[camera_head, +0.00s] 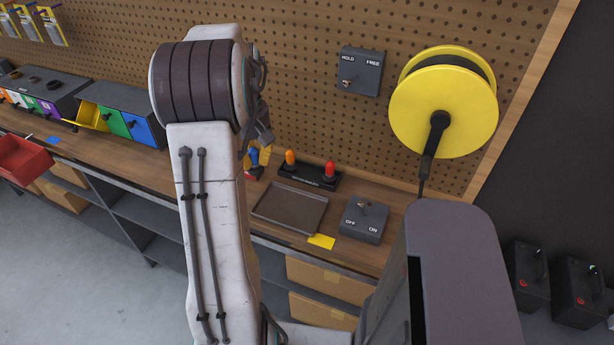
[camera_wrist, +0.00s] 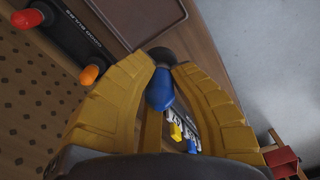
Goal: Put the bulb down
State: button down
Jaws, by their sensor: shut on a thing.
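My gripper (camera_wrist: 162,65) has yellow fingers shut on a blue bulb (camera_wrist: 160,90). A dark round end of the bulb shows at the fingertips. In the head view my gripper (camera_head: 256,168) is partly hidden behind my arm, with the blue bulb (camera_head: 253,157) just showing, left of a dark bulb rack (camera_head: 311,180). The rack holds an orange bulb (camera_head: 290,157) and a red bulb (camera_head: 329,169). The rack also shows at upper left of the wrist view (camera_wrist: 66,38), apart from the gripper.
A flat brown tray (camera_head: 290,214) lies empty on the workbench (camera_head: 368,195). Coloured drawers (camera_head: 115,120) and a red bin (camera_head: 22,158) are at left. A yellow reel (camera_head: 443,105) hangs above.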

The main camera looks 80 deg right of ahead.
jog(key=shift+m, duration=0.4)
jog(key=s+d+f+p, duration=0.1)
jog(key=s+d+f, duration=0.1)
jog(key=s+d, duration=0.1)
jog(key=s+d+f+p, duration=0.1)
jog(key=s+d, duration=0.2)
jog(key=s, duration=0.1)
jog(key=s+d+f, duration=0.2)
jog(key=s+d, duration=0.2)
jog(key=shift+f+p, duration=0.35)
jog(key=shift+p, duration=0.05)
jog(key=shift+s+d+f, duration=0.15)
jog(key=shift+d+f, duration=0.2)
jog(key=shift+f+p, duration=0.45)
jog(key=shift+f, duration=1.5)
jog(key=shift+f, duration=0.15)
jog(key=c, duration=1.5)
grip_release()
